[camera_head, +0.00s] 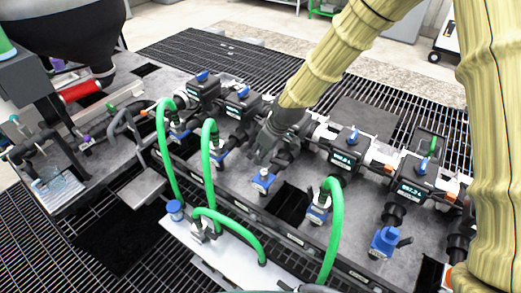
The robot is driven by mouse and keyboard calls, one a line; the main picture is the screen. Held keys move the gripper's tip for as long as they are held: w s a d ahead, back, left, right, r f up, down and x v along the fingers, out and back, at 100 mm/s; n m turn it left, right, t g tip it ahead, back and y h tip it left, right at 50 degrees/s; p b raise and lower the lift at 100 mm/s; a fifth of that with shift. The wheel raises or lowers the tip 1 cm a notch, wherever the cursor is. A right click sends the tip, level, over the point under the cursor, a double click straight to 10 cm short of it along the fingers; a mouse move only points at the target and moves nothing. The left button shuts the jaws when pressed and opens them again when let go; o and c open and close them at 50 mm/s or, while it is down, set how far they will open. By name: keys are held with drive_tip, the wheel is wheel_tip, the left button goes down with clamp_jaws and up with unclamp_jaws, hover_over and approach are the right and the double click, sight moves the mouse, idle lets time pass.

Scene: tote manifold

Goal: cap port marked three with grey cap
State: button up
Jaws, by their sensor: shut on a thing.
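The manifold (240,165) is a row of black valve bodies on a grey deck. My gripper (257,152) is over its middle, reaching down from the upper right. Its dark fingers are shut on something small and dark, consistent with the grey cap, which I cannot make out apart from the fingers. Just below and slightly right of the fingertips is a blue fitting (263,180), third from the left, with no hose on it. I cannot read a port number there. Whether the held thing touches the manifold is unclear.
Green hoses (209,165) rise in loops from neighbouring blue fittings, with another hose (334,230) to the right. A hoseless blue fitting (384,242) stands at the lower right. A white panel (225,250) lies in front. A dark hopper (70,30) stands at the upper left.

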sight(271, 155)
drive_tip(key=shift+f+b, duration=1.85)
drive_tip(key=shift+f, duration=2.5)
drive_tip(key=o, duration=1.2)
drive_tip(key=shift+c, duration=0.2)
drive_tip(key=v, duration=1.2)
drive_tip(key=shift+c, duration=0.2)
